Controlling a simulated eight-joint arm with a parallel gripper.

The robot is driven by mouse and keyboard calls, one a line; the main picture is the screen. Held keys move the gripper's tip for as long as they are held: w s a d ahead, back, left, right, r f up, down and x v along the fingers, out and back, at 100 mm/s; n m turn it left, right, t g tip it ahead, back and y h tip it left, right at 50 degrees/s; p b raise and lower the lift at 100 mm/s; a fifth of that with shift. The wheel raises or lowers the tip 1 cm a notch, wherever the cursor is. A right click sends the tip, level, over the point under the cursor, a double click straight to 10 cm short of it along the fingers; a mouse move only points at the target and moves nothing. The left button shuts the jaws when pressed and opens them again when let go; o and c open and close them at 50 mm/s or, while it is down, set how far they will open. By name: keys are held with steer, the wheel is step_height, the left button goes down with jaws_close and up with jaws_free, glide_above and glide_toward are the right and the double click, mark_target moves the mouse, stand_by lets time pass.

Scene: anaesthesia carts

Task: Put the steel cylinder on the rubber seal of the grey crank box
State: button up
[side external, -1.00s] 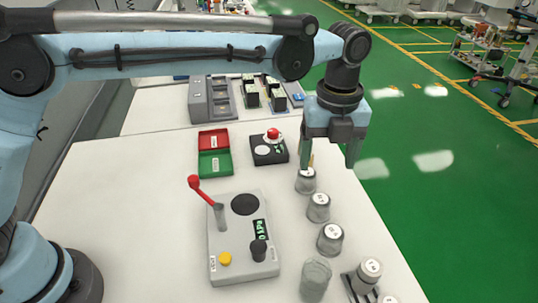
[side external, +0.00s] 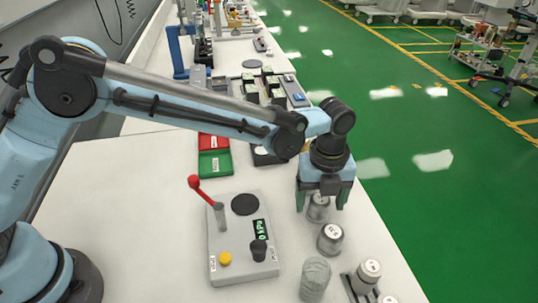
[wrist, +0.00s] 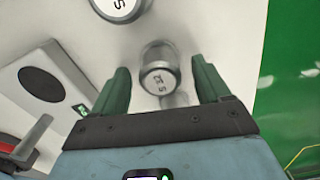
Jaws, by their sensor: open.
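The grey crank box (side external: 222,248) stands on the white table with a red-handled crank, a yellow button, a black knob and a green display. Its black rubber seal (side external: 245,204) is a bare round disc at the back. Several metal cylinders with white labelled tops stand right of it. My gripper (side external: 322,197) is open, pointing down over one steel cylinder (side external: 318,212). In the wrist view, that cylinder (wrist: 160,72) appears between the two green fingers, with a gap on each side. Its label is partly readable. The crank box also shows in the wrist view (wrist: 62,62).
Another metal cylinder (side external: 330,240) stands nearer the camera. A translucent grey cylinder (side external: 315,280) and a holder with labelled cylinders (side external: 369,270) are at the front right. A red and green tray (side external: 214,163) lies behind the box. The left table is clear.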

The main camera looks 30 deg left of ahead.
steer(key=c, duration=1.4)
